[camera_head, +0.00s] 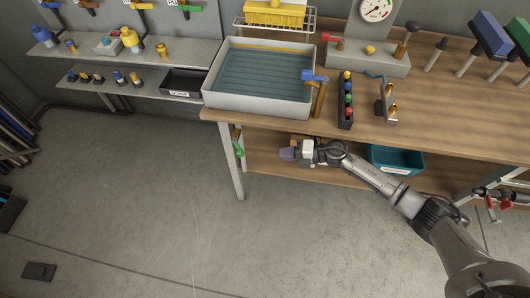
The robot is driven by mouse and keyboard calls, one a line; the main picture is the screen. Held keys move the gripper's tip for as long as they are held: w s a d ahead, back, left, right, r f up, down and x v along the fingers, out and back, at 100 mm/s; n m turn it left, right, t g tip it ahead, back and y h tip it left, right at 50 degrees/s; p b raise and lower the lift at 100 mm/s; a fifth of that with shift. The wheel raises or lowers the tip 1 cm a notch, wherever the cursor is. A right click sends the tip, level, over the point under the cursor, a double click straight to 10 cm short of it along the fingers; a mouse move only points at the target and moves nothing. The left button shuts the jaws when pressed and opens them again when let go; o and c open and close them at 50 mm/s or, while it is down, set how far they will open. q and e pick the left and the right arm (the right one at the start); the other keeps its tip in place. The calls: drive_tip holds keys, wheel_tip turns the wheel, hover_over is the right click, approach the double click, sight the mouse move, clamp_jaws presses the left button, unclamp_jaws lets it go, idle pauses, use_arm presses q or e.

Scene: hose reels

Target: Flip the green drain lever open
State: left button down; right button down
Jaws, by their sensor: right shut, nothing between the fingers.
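The green drain lever (239,150) is small and hangs below the front left corner of the basin, by the brass drain fitting (237,132) near the bench leg. It appears to point down along the pipe, but its exact angle is too small to tell. My right gripper (285,154) is shut and empty. It reaches in from the right below the bench top, a short way to the right of the lever and apart from it. My left gripper is out of view.
The grey basin (258,104) with water stands on the wooden bench (430,115), with a blue-handled tap (316,80) at its right. The bench leg (236,175) stands close to the lever. A teal bin (397,161) is on the lower shelf.

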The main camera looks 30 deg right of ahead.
sight(243, 155)
drive_tip(key=b+x, duration=0.3)
drive_tip(key=x, duration=0.9)
drive_tip(key=shift+a, duration=0.2)
drive_tip(key=shift+w+a+f+b, duration=0.15)
drive_tip(key=shift+w+a+b, duration=0.2)
drive_tip(key=shift+a+b, duration=0.1)
drive_tip(key=t+y+b, duration=0.1)
drive_tip(key=b, duration=0.3)
drive_tip(key=w+a+f+t+y+b, duration=0.1)
drive_tip(key=b, duration=0.3)
drive_tip(key=shift+a+f+y, duration=0.15)
drive_tip(key=shift+a+y, duration=0.05)
drive_tip(key=shift+y, duration=0.2)
drive_tip(key=shift+d, duration=0.1)
